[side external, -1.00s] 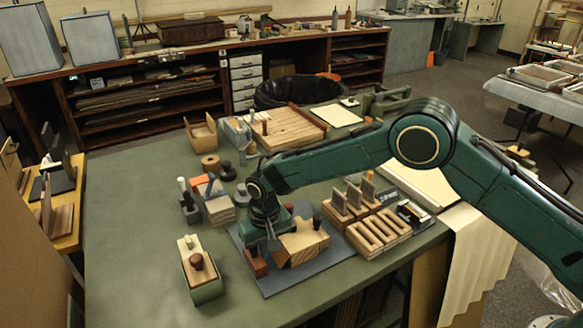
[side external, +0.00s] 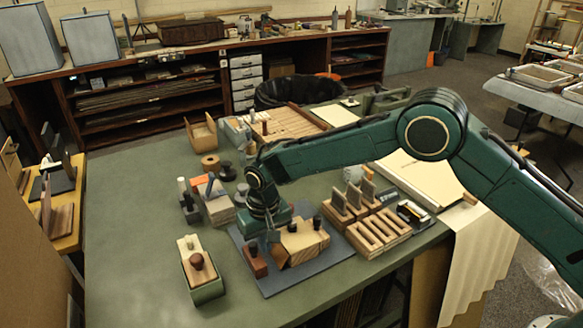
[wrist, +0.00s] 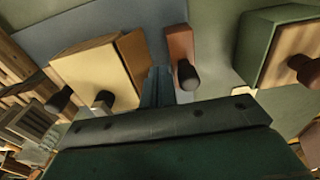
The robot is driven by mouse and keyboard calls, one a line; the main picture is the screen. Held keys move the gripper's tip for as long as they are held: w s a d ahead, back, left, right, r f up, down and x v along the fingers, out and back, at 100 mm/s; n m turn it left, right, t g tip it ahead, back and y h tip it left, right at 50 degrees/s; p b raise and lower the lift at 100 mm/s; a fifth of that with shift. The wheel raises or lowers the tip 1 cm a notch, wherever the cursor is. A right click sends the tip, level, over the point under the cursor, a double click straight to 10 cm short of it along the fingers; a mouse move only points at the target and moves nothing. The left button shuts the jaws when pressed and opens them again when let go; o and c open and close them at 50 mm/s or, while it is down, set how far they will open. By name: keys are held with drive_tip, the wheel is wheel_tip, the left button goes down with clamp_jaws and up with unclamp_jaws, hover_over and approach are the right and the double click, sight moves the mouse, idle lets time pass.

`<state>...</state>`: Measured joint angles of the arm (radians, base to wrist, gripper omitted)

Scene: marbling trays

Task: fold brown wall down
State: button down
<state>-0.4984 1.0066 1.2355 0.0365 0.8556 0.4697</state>
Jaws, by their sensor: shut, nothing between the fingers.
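The light wooden block (side external: 303,240), with black knobs on its top, stands on a blue-grey mat (side external: 290,283). The brown wall (side external: 279,254) is a darker panel at its left side. In the wrist view the same brown wall (wrist: 136,58) stands against the block's pale face (wrist: 90,75). My gripper (side external: 273,237) is low over the mat, just beside the brown wall. In the wrist view my shut fingers (wrist: 158,85) lie between the brown wall and a reddish-brown block. They hold nothing. Whether they touch the wall is unclear.
The reddish-brown block (side external: 255,262) with a black knob stands close left of my gripper; it also shows in the wrist view (wrist: 180,42). A green box (side external: 207,291) with a dark red knob is farther left. Slotted wooden racks (side external: 378,234) stand to the right.

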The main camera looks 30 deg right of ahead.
drive_tip(key=shift+r, duration=1.3)
drive_tip(key=shift+r, duration=0.15)
drive_tip(key=s+d+r+t, duration=0.1)
drive_tip(key=s+d+r, duration=0.4)
drive_tip(key=d+r, duration=0.45)
drive_tip(key=s+d+r+t, duration=0.1)
drive_tip(key=s+d+r, duration=0.4)
drive_tip(key=r, duration=0.8)
drive_tip(key=s+d+r+t, duration=0.1)
drive_tip(key=s+d+r, duration=0.4)
drive_tip(key=s+d, duration=0.5)
drive_tip(key=s+d+f+t, duration=0.2)
drive_tip(key=s+d, duration=0.1)
drive_tip(key=s, duration=1.2)
drive_tip(key=shift+d, duration=0.2)
